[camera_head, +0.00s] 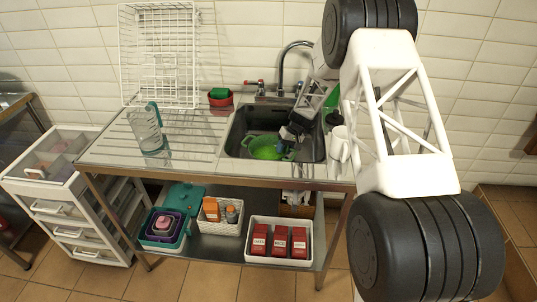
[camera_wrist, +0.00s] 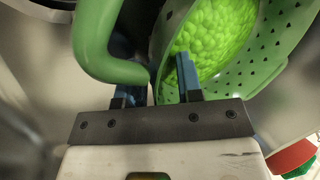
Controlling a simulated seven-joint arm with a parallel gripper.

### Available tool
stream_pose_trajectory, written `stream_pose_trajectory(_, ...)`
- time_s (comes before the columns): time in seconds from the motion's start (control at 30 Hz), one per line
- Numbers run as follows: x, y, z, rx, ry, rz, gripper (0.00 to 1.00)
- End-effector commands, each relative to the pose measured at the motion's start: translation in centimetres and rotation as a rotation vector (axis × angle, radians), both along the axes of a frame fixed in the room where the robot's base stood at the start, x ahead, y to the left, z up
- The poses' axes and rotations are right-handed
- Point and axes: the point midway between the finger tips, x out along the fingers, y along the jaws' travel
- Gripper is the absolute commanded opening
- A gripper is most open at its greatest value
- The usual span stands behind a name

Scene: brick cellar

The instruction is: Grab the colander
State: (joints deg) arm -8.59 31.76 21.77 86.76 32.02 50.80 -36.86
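The green colander (camera_head: 264,148) sits in the sink basin, with bright green contents inside. In the wrist view, its perforated wall (camera_wrist: 285,50) fills the upper right, and a thick green curved handle (camera_wrist: 95,40) shows at the upper left. My gripper (camera_head: 283,143) reaches down into the sink at the colander's rim. In the wrist view, the blue fingers of my gripper (camera_wrist: 155,65) are apart, with the rim passing between them. The right finger is on the inner side; the left finger is partly hidden behind the handle. I cannot see firm contact on both sides.
The sink basin (camera_head: 235,141) walls surround the colander closely, with the faucet (camera_head: 283,66) behind. A white mug (camera_head: 339,145) stands at the right edge.

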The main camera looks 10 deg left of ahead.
Motion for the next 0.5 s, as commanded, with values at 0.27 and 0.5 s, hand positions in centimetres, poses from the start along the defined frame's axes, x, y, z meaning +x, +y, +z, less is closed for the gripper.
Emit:
stream_pose_trajectory(0.27,0.00,0.00,0.01,0.000,0.000,0.000,0.00)
stream_pose_trajectory(0.5,0.02,0.00,0.05,0.000,-0.001,0.000,0.00)
